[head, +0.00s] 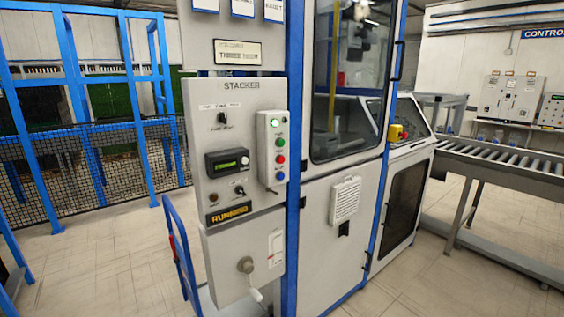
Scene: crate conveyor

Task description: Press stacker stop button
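The grey panel labelled STACKER (230,101) faces me near the middle of the head view. A narrow button box (264,155) is fixed to its right side. The box carries a glowing pale green lamp or button (275,123), a green button (279,142), a red button (281,159) and a blue button (280,175), one above the other. Their small labels are too small to read. A sign below the display reads RUNNING (228,214). Neither of my grippers is in view.
The panel also has a green display (228,162) and knobs. A glazed cabinet with blue posts (294,160) stands right of it. Farther right are a console with a red-and-yellow button (397,132) and a roller conveyor (500,162). A blue mesh fence (90,165) stands left.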

